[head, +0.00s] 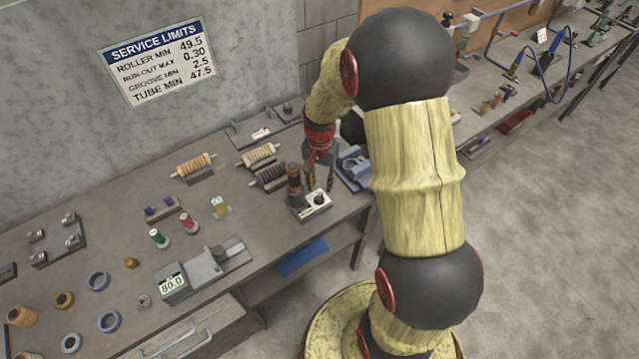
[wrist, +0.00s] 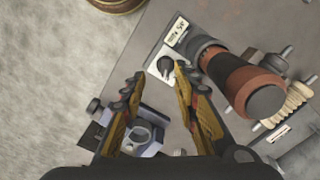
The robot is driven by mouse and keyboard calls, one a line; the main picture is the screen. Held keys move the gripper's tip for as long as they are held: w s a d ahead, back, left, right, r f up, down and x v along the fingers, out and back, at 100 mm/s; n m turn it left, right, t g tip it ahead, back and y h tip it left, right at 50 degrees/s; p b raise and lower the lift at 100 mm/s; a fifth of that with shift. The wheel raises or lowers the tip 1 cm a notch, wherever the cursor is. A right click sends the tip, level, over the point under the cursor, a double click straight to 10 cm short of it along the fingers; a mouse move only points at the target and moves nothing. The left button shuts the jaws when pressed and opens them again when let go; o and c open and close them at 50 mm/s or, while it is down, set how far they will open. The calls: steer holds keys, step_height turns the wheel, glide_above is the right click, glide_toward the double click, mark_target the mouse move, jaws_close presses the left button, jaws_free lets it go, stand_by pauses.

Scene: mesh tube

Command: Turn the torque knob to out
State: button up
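The torque knob (head: 319,198) is a small black knob on a white plate, on a grey base with a brown and black upright cylinder (head: 294,180). In the wrist view the knob (wrist: 165,64) sits just beyond my fingertips, nearer the right finger. The cylinder (wrist: 245,84) stands close to the right of it there. A small printed label (wrist: 177,31) lies beside the plate; its text is too small to read surely. My gripper (wrist: 155,78) is open and empty, its fingers apart. In the head view my gripper (head: 320,178) hangs over the bench near the cylinder. Which mark the knob points to cannot be told.
A blue-grey fixture (head: 352,167) stands right of the knob's base, and shows beneath my left finger in the wrist view (wrist: 142,135). Ribbed rollers (head: 268,174) lie left of the cylinder. The bench's front edge is close to the knob's base.

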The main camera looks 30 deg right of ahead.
mark_target(319, 196)
steer(key=shift+w+d+f+m, duration=0.3)
steer(key=shift+w+f+m, duration=0.1)
steer(key=shift+w, duration=0.25)
steer(key=shift+w+f, duration=0.15)
steer(key=shift+f, duration=0.05)
step_height(319, 196, down, 7)
steer(key=shift+f+b, duration=0.2)
steer(key=shift+b, duration=0.15)
steer(key=shift+c, duration=0.6)
jaws_close()
